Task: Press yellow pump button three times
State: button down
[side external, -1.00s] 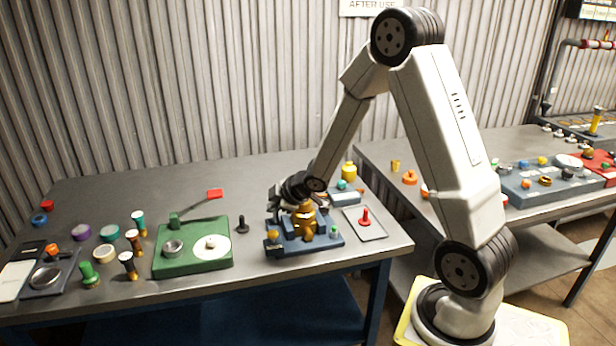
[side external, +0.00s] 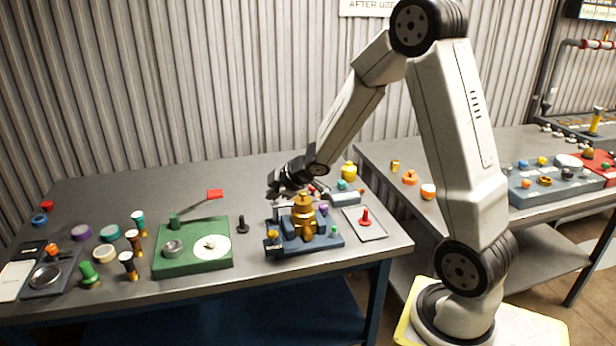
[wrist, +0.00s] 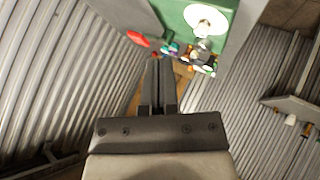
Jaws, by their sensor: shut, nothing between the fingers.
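A dark blue base (side external: 335,244) stands near the table's front right and carries a golden brass pump body (side external: 303,215). A small yellow button (side external: 272,236) sits at the base's front left corner; I take it for the pump button, and I cannot tell whether it is pressed down. My gripper (side external: 273,190) is above and behind the base, apart from the button. In the wrist view its two fingers (wrist: 158,62) lie together with nothing between them. The pump and button are not clear in the wrist view.
A green fixture (side external: 190,262) with a white disc stands left of the base; it also shows in the wrist view (wrist: 185,12). A black knob (side external: 242,225) stands between them. A tray with a red peg (side external: 365,217) is right. Several coloured knobs stand at far left.

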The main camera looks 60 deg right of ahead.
aim_at(275, 233)
jog(key=shift+f, duration=0.1)
jog(key=shift+f, duration=4.3)
jog(key=shift+f, duration=1.25)
dwell(0.4)
jog(key=shift+r, duration=0.1)
dwell(0.4)
jog(key=shift+r, duration=1.15)
jog(key=shift+r, duration=0.1)
